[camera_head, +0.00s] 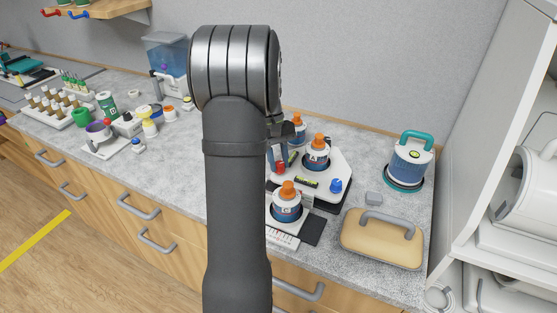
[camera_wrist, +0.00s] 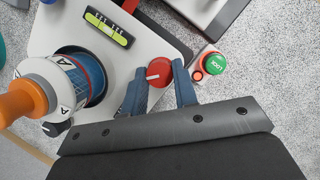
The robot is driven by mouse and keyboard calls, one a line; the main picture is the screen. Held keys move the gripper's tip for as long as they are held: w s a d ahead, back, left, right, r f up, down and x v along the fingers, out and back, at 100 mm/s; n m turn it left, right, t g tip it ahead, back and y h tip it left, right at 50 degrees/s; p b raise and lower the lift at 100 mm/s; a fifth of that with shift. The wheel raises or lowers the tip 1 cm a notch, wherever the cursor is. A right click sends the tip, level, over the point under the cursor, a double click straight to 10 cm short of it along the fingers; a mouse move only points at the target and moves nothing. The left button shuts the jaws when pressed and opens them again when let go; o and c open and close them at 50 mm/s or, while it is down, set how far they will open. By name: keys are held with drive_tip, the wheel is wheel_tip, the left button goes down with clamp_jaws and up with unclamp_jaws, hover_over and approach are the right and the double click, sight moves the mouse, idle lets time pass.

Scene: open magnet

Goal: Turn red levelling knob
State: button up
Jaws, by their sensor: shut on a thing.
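The red levelling knob (camera_wrist: 159,70) has a white pointer line and sits at the edge of the white plate (camera_wrist: 165,35) in the wrist view. My gripper (camera_wrist: 157,76) has its two blue fingers on either side of the knob and is shut on it. A green bubble level (camera_wrist: 109,29) lies on the plate near the knob. In the head view my gripper (camera_head: 277,155) is at the plate's left side, partly hidden by my arm. A blue knob (camera_head: 336,186) sits at the plate's right front.
A bottle labelled A (camera_wrist: 72,78) with an orange cap stands close to my gripper. A handled tan case (camera_head: 382,240) and a teal-handled device (camera_head: 410,158) stand to the right.

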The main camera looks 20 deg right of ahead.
idle(0.4)
drive_tip(key=o, duration=1)
drive_tip(key=v, duration=1.7)
drive_tip(key=shift+w+a+r, duration=0.1)
drive_tip(key=shift+r, duration=0.05)
drive_tip(key=x, duration=1.7)
drive_tip(key=shift+f, duration=0.2)
